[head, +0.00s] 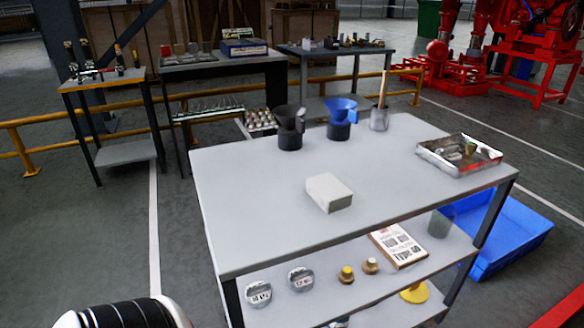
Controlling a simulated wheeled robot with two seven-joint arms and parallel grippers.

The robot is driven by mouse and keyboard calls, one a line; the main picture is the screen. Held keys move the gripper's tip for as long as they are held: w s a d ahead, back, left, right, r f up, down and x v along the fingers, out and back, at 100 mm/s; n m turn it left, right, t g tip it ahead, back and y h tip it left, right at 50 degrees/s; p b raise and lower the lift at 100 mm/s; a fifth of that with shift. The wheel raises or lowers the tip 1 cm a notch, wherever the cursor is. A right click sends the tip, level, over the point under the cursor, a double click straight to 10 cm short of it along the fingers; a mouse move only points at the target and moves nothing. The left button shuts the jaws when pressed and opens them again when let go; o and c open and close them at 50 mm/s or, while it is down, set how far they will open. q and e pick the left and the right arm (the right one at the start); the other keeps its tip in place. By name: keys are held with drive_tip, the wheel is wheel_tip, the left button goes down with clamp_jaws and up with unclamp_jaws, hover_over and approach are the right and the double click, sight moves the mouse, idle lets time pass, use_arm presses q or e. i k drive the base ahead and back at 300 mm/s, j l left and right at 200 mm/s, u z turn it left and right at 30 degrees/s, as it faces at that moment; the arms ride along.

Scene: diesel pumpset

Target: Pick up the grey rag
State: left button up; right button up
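A pale grey, folded block-like thing (329,192), which looks like the grey rag, lies flat on the grey table top (255,215) near the middle of the front half. Nothing touches it from above and its top and front sides are in plain view. Neither of my grippers shows in the head view, so I cannot see whether they are open or shut.
Behind the rag stand a black jug (290,130), a blue funnel jug (340,118) and a metal cup (379,118). A metal tray (430,158) with small parts sits at the right. A lower shelf holds tins and a box (398,246). A blue bin (510,242) stands right.

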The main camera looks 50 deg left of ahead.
sight(327, 192)
drive_tip(key=u, duration=1.3)
